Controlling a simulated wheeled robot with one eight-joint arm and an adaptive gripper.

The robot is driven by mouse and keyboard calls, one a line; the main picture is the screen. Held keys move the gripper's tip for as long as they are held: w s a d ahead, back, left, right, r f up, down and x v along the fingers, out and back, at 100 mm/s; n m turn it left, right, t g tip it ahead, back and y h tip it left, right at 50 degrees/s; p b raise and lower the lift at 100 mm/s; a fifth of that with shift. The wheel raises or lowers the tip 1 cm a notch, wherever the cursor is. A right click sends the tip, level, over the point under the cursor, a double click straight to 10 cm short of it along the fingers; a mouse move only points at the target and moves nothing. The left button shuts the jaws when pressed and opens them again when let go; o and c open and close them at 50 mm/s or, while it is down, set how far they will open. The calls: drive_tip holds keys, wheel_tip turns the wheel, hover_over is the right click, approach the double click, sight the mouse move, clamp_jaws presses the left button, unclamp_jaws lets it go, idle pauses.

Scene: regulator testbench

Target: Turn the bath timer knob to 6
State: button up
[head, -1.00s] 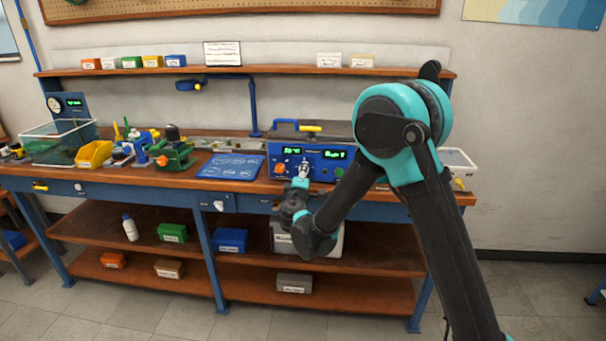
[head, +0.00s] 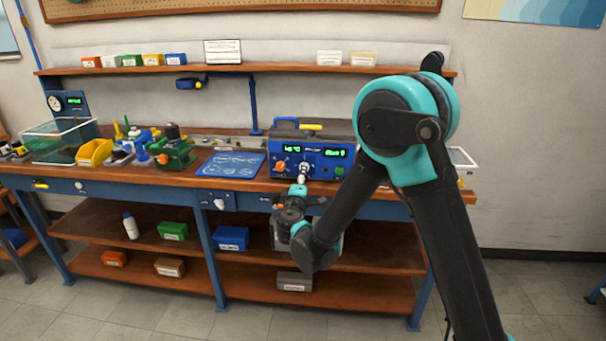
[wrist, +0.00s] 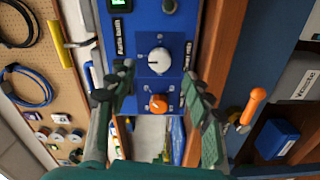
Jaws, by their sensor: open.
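The blue bath unit (head: 318,168) stands on the bench with two green displays on its front panel. Its white knob (head: 304,168) sits at the panel's middle, and it also shows in the wrist view (wrist: 160,61) with marks around it. An orange knob (head: 280,166) is to its left; in the wrist view it (wrist: 158,103) lies below the white one. My gripper (wrist: 158,82) is open and empty, facing the panel, with a finger on either side of the knobs' column in the wrist view. Contact with the white knob is not visible. The knob's exact setting is too small to read.
A blue mat (head: 232,164) lies left of the unit, and a green vise (head: 172,153) stands farther left. A blue pipe stand (head: 254,105) rises behind the mat. The bench's front edge runs just below the unit. A white-rimmed bin (head: 462,157) is partly hidden by my arm.

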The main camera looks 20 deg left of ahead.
drive_tip(key=v, duration=0.6)
drive_tip(key=shift+s, duration=0.4)
